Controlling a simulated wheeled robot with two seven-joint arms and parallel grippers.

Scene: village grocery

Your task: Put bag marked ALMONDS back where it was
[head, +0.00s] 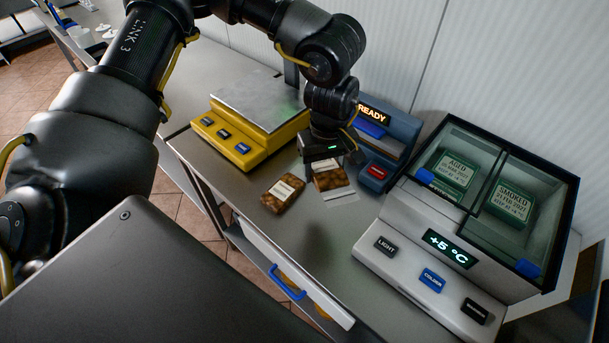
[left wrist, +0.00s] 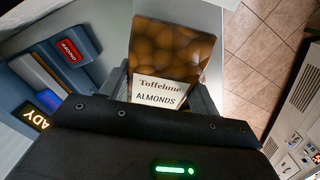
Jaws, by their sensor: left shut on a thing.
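The bag marked ALMONDS (left wrist: 172,52) is brown with a cream label and shows in the left wrist view between my gripper's fingers. In the head view the held bag (head: 331,181) is over the steel counter, in front of the blue-grey device. My left gripper (head: 323,166) points down and is shut on this bag. Whether the bag touches the counter I cannot tell. A second brown bag (head: 283,194) with a pale label lies flat on the counter just left of it; its print is too small to read. My right gripper is not in view.
A yellow scale (head: 246,143) stands behind left. The blue-grey device (head: 375,171) shows READY. A glass-topped cooler (head: 429,247) reading +5 °C stands right. Below the counter's front edge a drawer with a blue handle (head: 288,283) stands partly open, with brownish items inside.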

